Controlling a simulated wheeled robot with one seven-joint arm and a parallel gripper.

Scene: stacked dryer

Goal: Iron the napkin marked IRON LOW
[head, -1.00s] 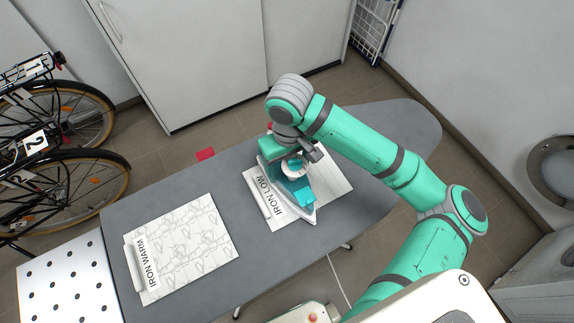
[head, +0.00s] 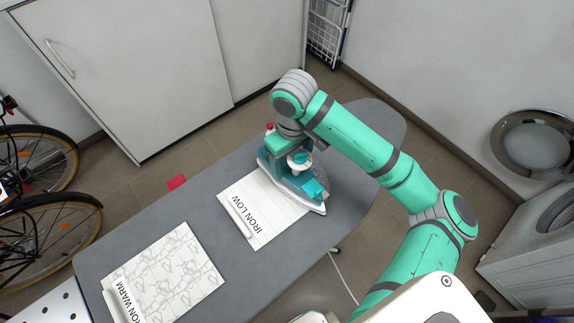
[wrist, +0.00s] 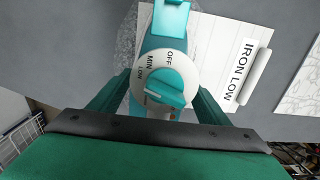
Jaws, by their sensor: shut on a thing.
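The napkin marked IRON LOW (head: 250,215) lies on the grey ironing board (head: 190,215). Its label also shows in the wrist view (wrist: 242,72). The teal and white iron (head: 313,190) stands sole down at the napkin's right side, covering that edge. My gripper (head: 298,155) is shut on the iron from above. In the wrist view its fingers flank the iron's round dial (wrist: 163,80), marked OFF, MIN and LOW. I cannot tell the exact setting. The iron's sole is mostly hidden in the wrist view.
A napkin marked IRON WARM (head: 165,275) lies at the board's left. A speckled grey patch (wrist: 127,40) shows beside the iron. Bicycles (head: 40,190) stand left, a white cabinet (head: 130,70) behind, and a round-doored machine (head: 545,225) right.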

